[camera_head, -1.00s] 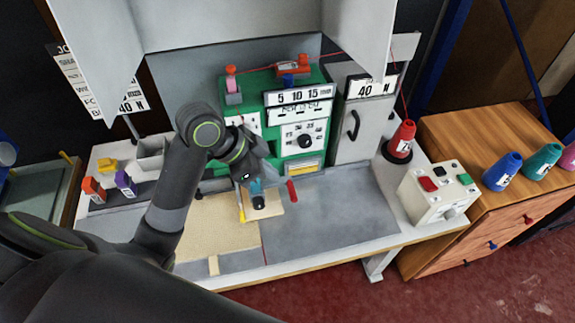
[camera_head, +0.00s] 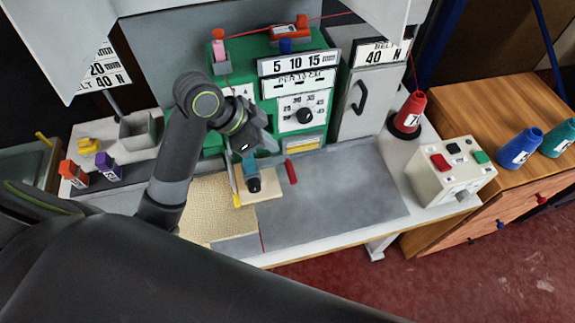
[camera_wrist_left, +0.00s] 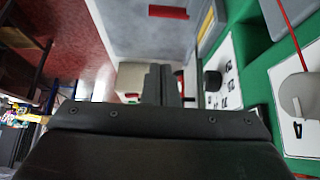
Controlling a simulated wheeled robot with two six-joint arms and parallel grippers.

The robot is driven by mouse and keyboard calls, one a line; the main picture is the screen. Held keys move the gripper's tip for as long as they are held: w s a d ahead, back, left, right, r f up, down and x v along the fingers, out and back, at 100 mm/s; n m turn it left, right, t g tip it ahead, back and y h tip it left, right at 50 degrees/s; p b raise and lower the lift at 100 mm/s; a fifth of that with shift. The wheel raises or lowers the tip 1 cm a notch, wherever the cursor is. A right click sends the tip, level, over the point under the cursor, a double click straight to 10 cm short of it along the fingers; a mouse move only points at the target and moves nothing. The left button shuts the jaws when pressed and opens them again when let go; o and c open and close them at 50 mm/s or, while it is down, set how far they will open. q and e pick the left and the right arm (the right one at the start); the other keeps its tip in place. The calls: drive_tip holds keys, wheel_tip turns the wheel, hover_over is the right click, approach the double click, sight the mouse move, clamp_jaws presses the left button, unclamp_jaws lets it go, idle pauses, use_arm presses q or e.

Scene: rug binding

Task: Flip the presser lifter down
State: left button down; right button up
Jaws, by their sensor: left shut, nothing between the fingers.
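A short red lever (camera_head: 291,172), which looks like the presser lifter, sticks out low at the front of the green machine (camera_head: 240,85). It slants a little, its lower end to the right. A red bar, apparently the same lever, shows at the top of the left wrist view (camera_wrist_left: 168,12). My left gripper (camera_head: 264,146) is just left of and above the lever, apart from it. Its fingers are together and empty in the left wrist view (camera_wrist_left: 162,84). A teal and black presser part (camera_head: 252,178) stands below the gripper, above the tan rug piece (camera_head: 212,207). My right gripper is out of view.
A dial panel (camera_head: 304,112) is behind the lever. The grey bed plate (camera_head: 345,195) is clear on the right. A red thread cone (camera_head: 409,112) and a button box (camera_head: 450,168) stand further right. Small coloured blocks (camera_head: 75,173) lie at left.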

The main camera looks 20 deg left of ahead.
use_arm(q)
hover_over(289, 176)
drive_tip(key=f, duration=0.7)
drive_tip(key=shift+w+d+f, duration=0.2)
drive_tip(key=shift+f, duration=0.15)
drive_tip(key=f, duration=0.3)
drive_tip(key=shift+s+a+f, duration=0.1)
drive_tip(key=shift+s+a, duration=0.05)
drive_tip(key=shift+a, duration=0.2)
drive_tip(key=shift+a+f, duration=0.1)
drive_tip(key=shift+f, duration=0.25)
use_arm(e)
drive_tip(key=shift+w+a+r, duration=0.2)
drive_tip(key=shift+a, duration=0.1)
use_arm(q)
drive_tip(key=shift+f, duration=0.1)
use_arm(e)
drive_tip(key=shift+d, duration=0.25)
use_arm(q)
drive_tip(key=f, duration=0.2)
drive_tip(key=shift+s+f, duration=0.2)
drive_tip(key=shift+f, duration=0.15)
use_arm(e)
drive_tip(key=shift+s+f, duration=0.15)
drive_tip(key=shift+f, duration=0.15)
